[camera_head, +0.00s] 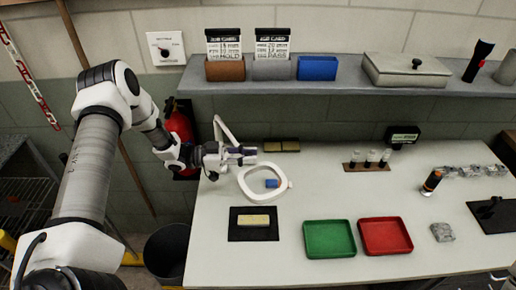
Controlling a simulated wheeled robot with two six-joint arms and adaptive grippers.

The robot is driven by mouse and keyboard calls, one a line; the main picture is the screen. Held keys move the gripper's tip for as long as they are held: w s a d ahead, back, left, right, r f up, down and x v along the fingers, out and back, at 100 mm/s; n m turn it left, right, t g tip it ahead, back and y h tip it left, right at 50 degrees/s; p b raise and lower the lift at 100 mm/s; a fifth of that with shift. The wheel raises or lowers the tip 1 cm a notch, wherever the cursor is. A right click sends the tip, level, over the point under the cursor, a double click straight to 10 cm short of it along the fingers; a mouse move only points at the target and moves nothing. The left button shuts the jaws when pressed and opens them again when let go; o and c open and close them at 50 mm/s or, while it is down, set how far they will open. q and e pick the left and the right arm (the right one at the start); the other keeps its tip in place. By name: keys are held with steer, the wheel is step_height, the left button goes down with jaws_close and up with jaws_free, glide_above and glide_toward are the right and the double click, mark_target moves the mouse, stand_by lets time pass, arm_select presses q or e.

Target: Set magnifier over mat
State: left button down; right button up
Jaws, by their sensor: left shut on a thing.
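The magnifier (244,190) is a white ring-shaped head on a jointed white arm, standing at the left part of the table. Its ring hangs behind the mat, and a small blue thing shows through it. The dark mat (238,236) lies near the front left of the table with a pale yellowish block (253,220) on it. My left gripper (246,155) is at the back edge of the ring, where the magnifier's arm meets it, and is shut on the magnifier. The fingertips are small in the picture. My right gripper does not show.
A green tray (329,254) and a red tray (400,251) lie right of the mat. A shelf (340,88) with bins runs above the table. A dark bin (160,268) stands on the floor at left.

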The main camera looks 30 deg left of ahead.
arm_select(q)
steer(key=shift+s+a+m+g+h, duration=0.25)
steer(key=shift+s+a+g, duration=0.1)
steer(key=shift+s, duration=0.15)
steer(key=shift+s+a+m+g+h, duration=0.15)
steer(key=shift+s+a+m+g, duration=0.15)
steer(key=shift+s, duration=0.2)
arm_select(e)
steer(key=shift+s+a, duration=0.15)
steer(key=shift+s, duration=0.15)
arm_select(q)
steer(key=c, duration=1)
jaws_free()
steer(key=shift+w, duration=0.1)
steer(key=v, duration=1.2)
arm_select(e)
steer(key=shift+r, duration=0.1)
